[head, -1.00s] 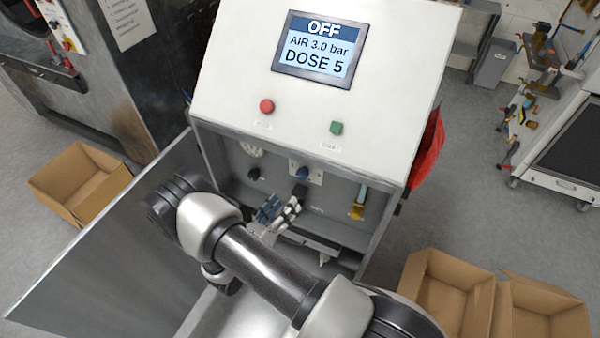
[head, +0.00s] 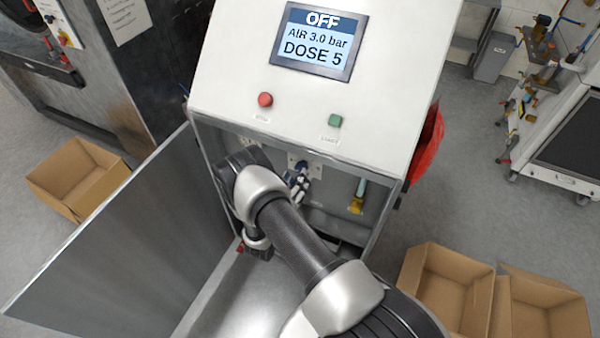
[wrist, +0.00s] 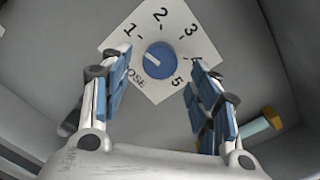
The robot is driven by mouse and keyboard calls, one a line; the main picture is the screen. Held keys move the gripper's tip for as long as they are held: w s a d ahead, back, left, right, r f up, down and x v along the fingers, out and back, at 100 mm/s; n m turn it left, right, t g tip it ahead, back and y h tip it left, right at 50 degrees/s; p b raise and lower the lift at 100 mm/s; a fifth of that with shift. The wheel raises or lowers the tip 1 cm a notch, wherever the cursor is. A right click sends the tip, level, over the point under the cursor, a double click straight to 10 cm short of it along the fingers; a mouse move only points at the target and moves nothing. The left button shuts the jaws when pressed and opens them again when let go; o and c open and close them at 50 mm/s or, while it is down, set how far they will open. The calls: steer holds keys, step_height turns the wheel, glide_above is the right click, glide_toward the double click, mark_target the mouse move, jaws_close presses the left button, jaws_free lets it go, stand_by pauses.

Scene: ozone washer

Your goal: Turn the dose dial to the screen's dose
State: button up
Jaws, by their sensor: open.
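The dose dial (wrist: 163,56) is a round blue knob with a white line on its left side, on a tilted white plate (wrist: 152,88) in the wrist view. The numbers 1, 2, 3 and 5 show; the area between 3 and 5 is behind the right finger. My gripper (wrist: 157,70) is open, its fingers on either side below the knob; I cannot tell whether they touch it.
The cabinet (head: 385,120) has a red button (head: 265,99) and a green button (head: 334,121) above the opening. Its door (head: 120,250) stands open at left. A yellow-ended tube (head: 357,203) is right of my gripper. Cardboard boxes (head: 75,178) stand on the floor.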

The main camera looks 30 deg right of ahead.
mark_target(302, 167)
steer(key=shift+x, duration=1.95)
steer(key=shift+c, duration=0.3)
steer(key=c, duration=1)
